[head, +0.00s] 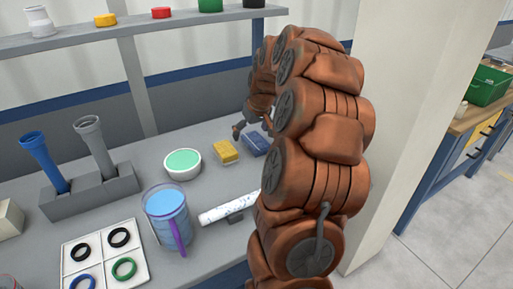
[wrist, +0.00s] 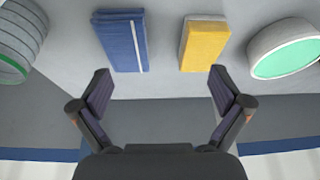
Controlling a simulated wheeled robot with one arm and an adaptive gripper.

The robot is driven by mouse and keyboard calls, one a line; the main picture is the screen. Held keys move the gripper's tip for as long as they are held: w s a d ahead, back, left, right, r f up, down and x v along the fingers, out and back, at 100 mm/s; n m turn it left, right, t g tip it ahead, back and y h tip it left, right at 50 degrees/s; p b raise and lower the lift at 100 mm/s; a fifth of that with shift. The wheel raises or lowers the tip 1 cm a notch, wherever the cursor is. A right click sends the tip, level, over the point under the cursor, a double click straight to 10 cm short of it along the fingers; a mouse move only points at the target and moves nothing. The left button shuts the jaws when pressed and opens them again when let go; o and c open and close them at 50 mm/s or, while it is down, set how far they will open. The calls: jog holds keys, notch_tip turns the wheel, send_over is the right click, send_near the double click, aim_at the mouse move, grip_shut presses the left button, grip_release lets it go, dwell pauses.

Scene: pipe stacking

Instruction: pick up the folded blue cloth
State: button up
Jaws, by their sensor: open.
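The folded blue cloth (head: 256,143) lies on the grey table beside a yellow block (head: 225,152). In the wrist view the blue cloth (wrist: 122,41) is a flat blue rectangle with a white stripe, at the upper left. The yellow block (wrist: 203,44) lies to its right with a gap between them. My gripper (wrist: 162,82) is open and empty, its fingertips spread below and apart from both. In the head view my gripper (head: 238,131) is small, near the table's back, partly hidden by my arm.
A white bowl with green inside (head: 182,164) stands left of the yellow block. A blue-filled pitcher (head: 168,216), a white roll (head: 229,208), a pipe rack (head: 90,194) and a ring tray (head: 105,257) stand nearer. A shelf (head: 130,26) runs above; a pale pillar (head: 408,110) stands right.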

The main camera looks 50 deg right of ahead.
send_near(258, 141)
jog(key=shift+a+f+m, duration=0.15)
jog(key=shift+a+f, duration=0.15)
jog(key=shift+f, duration=0.2)
jog(key=shift+a+f+m, duration=0.15)
jog(key=shift+a+f, duration=0.15)
jog(key=shift+f, duration=0.2)
jog(key=shift+h, duration=0.3)
jog(key=shift+w+d+p+x, duration=0.15)
jog(key=shift+p+x, duration=0.15)
jog(key=shift+x, duration=1.65)
jog(key=shift+w+d+p+x, duration=0.15)
jog(key=shift+p+x, duration=0.1)
jog(key=shift+x, duration=1.65)
jog(key=shift+s+r, duration=0.1)
jog(key=shift+r, duration=0.05)
jog(key=c, duration=1.2)
jog(key=shift+r, duration=0.1)
jog(key=shift+r+b, duration=0.4)
jog(key=shift+r, duration=1.25)
jog(key=s+a, duration=0.3)
jog(key=a, duration=0.1)
jog(key=s+a+r+b, duration=0.1)
jog(key=s+a, duration=0.2)
jog(key=s, duration=0.1)
jog(key=s+a+b, duration=0.1)
jog(key=s+a, duration=0.3)
jog(key=shift+a+r, duration=0.3)
